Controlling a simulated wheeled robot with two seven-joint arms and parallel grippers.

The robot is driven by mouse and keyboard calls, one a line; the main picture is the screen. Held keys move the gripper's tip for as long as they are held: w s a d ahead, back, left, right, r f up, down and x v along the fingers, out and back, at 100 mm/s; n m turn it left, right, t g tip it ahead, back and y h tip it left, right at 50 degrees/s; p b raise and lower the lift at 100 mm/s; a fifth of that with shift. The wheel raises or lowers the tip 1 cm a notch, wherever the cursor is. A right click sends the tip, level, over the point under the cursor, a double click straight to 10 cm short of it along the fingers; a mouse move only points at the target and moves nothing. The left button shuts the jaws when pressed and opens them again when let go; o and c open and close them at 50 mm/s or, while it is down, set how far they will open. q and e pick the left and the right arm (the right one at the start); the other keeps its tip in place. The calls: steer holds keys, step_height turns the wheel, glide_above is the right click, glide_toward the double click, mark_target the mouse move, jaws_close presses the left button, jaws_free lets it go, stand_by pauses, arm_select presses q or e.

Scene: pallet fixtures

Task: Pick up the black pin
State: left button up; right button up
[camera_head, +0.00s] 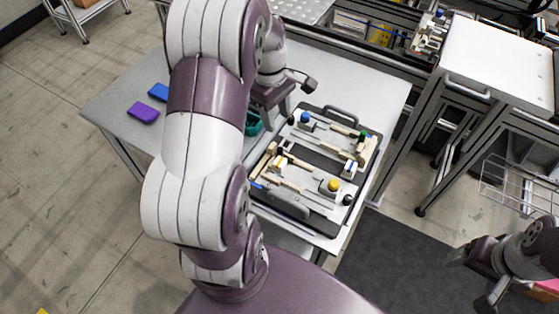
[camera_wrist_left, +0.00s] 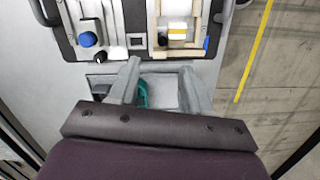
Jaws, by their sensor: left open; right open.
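The black pin is not certain to me: several small black ends show on the pallet fixture (camera_head: 322,160). One black end (camera_head: 291,121) is beside a blue knob (camera_head: 304,117); in the left wrist view it (camera_wrist_left: 100,57) is just below the blue knob (camera_wrist_left: 88,39). Another black end (camera_head: 348,200) is at the fixture's near right edge. My left gripper (camera_head: 285,107) is open above the table at the fixture's far left edge. In the wrist view its fingers (camera_wrist_left: 160,82) are spread with nothing gripped. My right gripper (camera_head: 470,279) is open and empty at the lower right, away from the table.
A teal container (camera_head: 253,124) is on the table beside the fixture, partly hidden by my left arm. Purple (camera_head: 143,112) and blue (camera_head: 158,92) blocks lie at the table's left. A white-topped cart (camera_head: 500,60) stands at right. Shelving with parts (camera_head: 365,30) is behind.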

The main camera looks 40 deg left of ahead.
mark_target(280, 149)
arm_select(q)
steer(key=f, duration=0.3)
steer(key=f+p, duration=0.1)
steer(key=f, duration=0.2)
steer(key=d+f+p, duration=0.1)
steer(key=f, duration=0.2)
steer(key=shift+s+f, duration=0.3)
steer(key=shift+f, duration=0.15)
steer(key=shift+d, duration=0.1)
steer(key=shift+c, duration=0.9)
jaws_close()
